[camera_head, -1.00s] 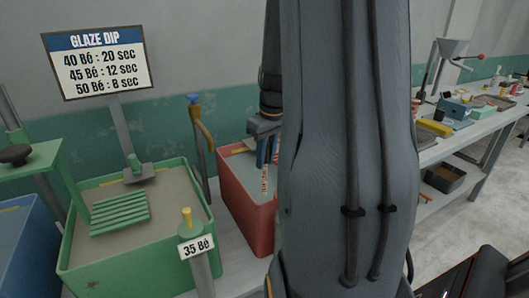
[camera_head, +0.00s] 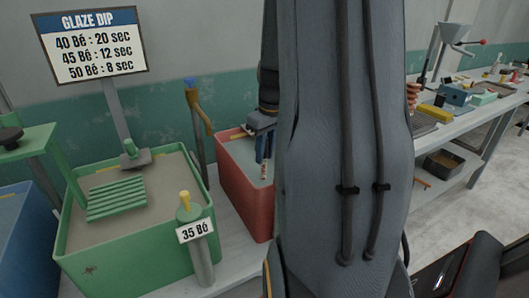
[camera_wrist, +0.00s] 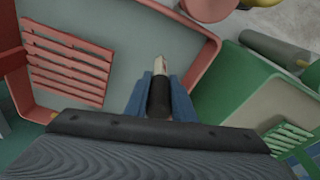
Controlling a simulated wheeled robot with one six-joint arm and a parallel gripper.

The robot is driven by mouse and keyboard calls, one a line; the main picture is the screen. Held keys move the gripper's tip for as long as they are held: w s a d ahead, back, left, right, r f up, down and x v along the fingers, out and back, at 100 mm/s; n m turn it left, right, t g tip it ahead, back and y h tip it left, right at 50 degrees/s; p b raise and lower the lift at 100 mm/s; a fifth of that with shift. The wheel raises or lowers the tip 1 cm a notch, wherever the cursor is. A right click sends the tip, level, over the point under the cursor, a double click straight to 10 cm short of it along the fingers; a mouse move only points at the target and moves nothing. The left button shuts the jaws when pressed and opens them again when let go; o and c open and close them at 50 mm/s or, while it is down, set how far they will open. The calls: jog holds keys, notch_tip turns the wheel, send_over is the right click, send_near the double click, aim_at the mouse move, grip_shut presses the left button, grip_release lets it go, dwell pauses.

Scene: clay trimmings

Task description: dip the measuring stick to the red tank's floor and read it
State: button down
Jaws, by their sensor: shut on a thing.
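My gripper (camera_head: 264,145) is shut on the measuring stick (camera_head: 263,173) and holds it upright over the inside of the red tank (camera_head: 245,200). My arm hides the tank's right side in the head view. In the wrist view the blue fingers of my gripper (camera_wrist: 160,98) are on either side of the stick (camera_wrist: 161,66), with its dark grip between them and its pale marked part beyond. The red tank's rim (camera_wrist: 208,55) surrounds a grey surface there. I cannot tell whether the stick's lower end touches the surface or the floor, and its markings are unreadable.
A red slatted rack (camera_wrist: 70,65) lies on the left of the wrist view. The green tank (camera_head: 130,270) stands beside the red one, with a post marked "35 Bé" (camera_head: 196,231) in front. A "GLAZE DIP" sign (camera_head: 90,45) stands behind. A cluttered bench (camera_head: 460,130) is at right.

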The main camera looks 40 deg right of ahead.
jog(key=shift+f+b, duration=0.45)
jog(key=shift+f, duration=0.5)
dwell(0.4)
jog(key=shift+r, duration=0.1)
dwell(0.5)
notch_tip(320, 180, up, 29)
jog(key=p, duration=1.8)
dwell(0.5)
